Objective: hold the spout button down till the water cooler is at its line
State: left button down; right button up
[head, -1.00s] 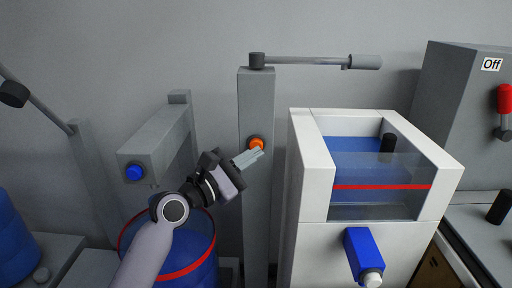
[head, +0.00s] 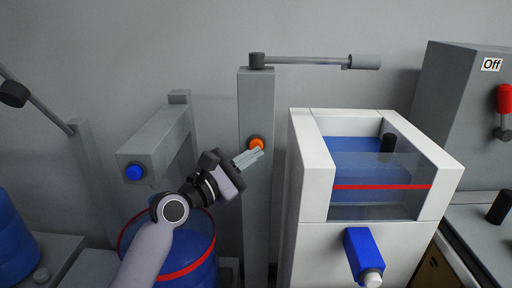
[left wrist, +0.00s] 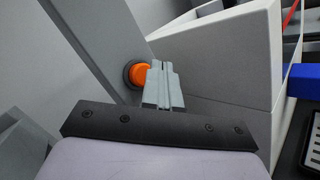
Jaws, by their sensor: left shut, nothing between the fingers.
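The orange spout button (head: 257,144) is on the front of a grey post. My left gripper (head: 262,152) is shut and empty, its fingertips just beside and in front of the button; I cannot tell whether they touch. The left wrist view shows the button (left wrist: 138,75) left of the fingertips (left wrist: 158,66). The spout (head: 365,62) reaches right from the post top, with no stream visible. The white water cooler (head: 308,175) has a clear front with a red line (head: 382,187). Blue water (head: 352,152) is inside; its exact level against the line is unclear. My right gripper is out of view.
A grey stand with a blue button (head: 134,172) is left, above a blue barrel with a red band (head: 190,270). A blue tap (head: 361,250) juts from the cooler's front. A grey box labelled Off (head: 455,95) with a red lever (head: 504,98) stands right.

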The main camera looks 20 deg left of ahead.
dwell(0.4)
pick_arm(q)
jog(key=shift+w+a, duration=0.15)
jog(key=shift+w, duration=0.25)
jog(key=shift+w+a, duration=0.1)
jog(key=shift+w, duration=0.3)
dwell(0.6)
jog(key=shift+w+a+r, duration=0.15)
jog(key=shift+w+a, duration=0.05)
jog(key=shift+w, duration=0.1)
dwell(0.7)
jog(key=shift+s, duration=0.1)
jog(key=shift+s+d+f+p, duration=0.15)
jog(key=shift+s+p, duration=0.25)
jog(key=shift+s+d+f+p, duration=0.1)
jog(key=shift+s+p, duration=0.25)
jog(key=shift+s, duration=0.05)
